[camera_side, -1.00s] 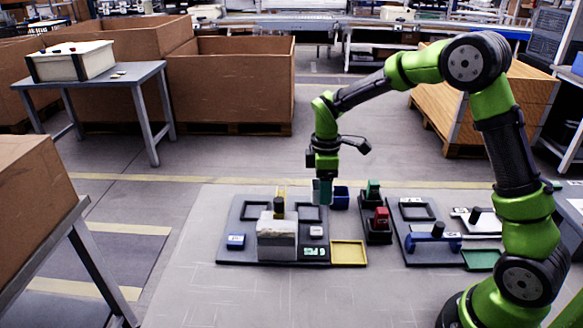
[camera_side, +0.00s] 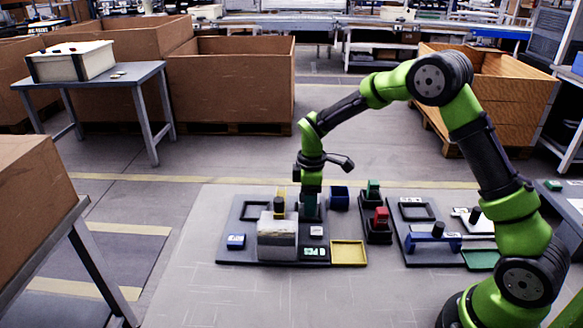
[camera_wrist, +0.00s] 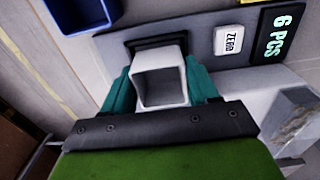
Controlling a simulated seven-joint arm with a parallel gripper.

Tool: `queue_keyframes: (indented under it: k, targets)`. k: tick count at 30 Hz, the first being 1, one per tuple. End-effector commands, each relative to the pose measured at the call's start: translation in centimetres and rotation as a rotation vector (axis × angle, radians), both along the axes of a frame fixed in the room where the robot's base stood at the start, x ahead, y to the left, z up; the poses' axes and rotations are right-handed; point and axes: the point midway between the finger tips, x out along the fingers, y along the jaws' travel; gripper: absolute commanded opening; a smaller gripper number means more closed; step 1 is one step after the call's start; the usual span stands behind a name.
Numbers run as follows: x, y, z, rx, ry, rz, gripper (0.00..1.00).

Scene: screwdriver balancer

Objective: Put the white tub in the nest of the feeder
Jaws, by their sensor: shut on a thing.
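My gripper (camera_side: 311,207) is shut on the white tub (camera_wrist: 162,88), with a teal finger on either side of it in the wrist view. The tub is open at the top and looks empty. It is low over the right part of the feeder's dark board (camera_side: 228,252), at the black square frame of the nest (camera_wrist: 150,42). One edge of the nest shows beyond the tub. The rest is hidden, so I cannot tell whether the tub is seated inside it. In the side view the fingers mostly hide the tub.
A grey-white block-like housing (camera_side: 277,240) stands in front of my gripper. A second black frame (camera_side: 255,210) lies to the left. A blue bin (camera_side: 339,198) stands close on the right, a yellow tray (camera_side: 348,253) at front right. A white "ZERO" button (camera_wrist: 229,40) is near the nest.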

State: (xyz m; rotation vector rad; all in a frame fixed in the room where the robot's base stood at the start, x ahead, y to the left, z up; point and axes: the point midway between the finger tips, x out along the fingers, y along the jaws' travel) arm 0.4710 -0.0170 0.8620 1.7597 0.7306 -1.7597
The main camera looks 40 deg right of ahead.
Motion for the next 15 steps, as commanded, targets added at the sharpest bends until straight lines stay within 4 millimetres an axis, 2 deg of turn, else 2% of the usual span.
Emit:
queue_keyframes:
  k: [13,14,15]
  targets:
    - [-0.01,0.00,-0.62,0.001,-0.001,0.000,0.30]
    - [-0.01,0.00,-0.62,0.001,-0.001,0.000,0.62]
    - [-0.01,-0.01,-0.61,0.000,0.000,0.000,0.68]
